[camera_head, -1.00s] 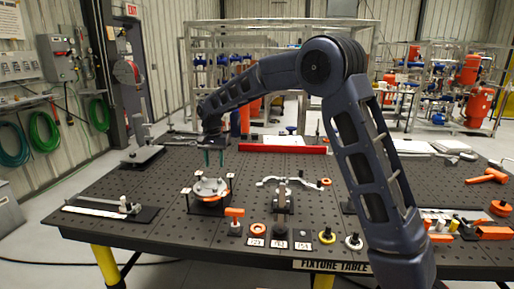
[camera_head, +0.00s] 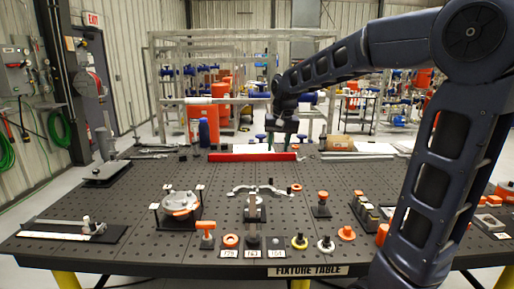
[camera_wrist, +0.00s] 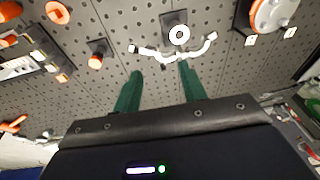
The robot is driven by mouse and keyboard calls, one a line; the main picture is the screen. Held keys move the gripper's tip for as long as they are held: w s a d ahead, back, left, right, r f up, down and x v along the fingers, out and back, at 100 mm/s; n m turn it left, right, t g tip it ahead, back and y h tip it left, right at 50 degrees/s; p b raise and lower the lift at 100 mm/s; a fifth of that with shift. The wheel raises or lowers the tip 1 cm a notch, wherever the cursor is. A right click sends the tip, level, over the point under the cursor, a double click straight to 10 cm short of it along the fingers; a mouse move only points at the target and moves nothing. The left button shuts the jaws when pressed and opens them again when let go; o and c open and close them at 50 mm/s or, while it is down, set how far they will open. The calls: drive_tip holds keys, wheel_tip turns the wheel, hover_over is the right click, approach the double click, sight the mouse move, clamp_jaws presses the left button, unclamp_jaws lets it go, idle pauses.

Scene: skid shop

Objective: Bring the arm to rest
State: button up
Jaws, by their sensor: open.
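My arm reaches in from the right of the head view, over the dark perforated fixture table (camera_head: 120,222). My gripper (camera_head: 283,146) hangs above the far part of the table, near the red bar (camera_head: 252,157). In the wrist view its two green fingers (camera_wrist: 160,82) are spread apart with nothing between them. The table surface lies below the fingertips, with a white curved bracket (camera_wrist: 150,52) beyond them. The bracket also shows near the middle of the table in the head view (camera_head: 258,189). My gripper is apart from it.
A round metal fixture (camera_head: 180,203) stands at left centre, with an orange-topped clamp (camera_head: 206,231) in front. An orange-capped post (camera_head: 321,204) stands right of centre. A blue bottle (camera_head: 204,133) stands at the back. The table's left middle is mostly clear.

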drive_tip(key=s+d+f+t, duration=0.1)
drive_tip(key=s+d+f, duration=0.1)
drive_tip(key=s+d, duration=0.8)
drive_tip(key=s+d+f+t+h, duration=0.1)
drive_tip(key=s+d+f, duration=0.1)
drive_tip(key=s+d, duration=0.8)
drive_tip(key=shift+s+d+f, duration=0.15)
drive_tip(key=shift+d+f, duration=0.15)
drive_tip(key=shift+f, duration=0.1)
drive_tip(key=shift+c, duration=0.2)
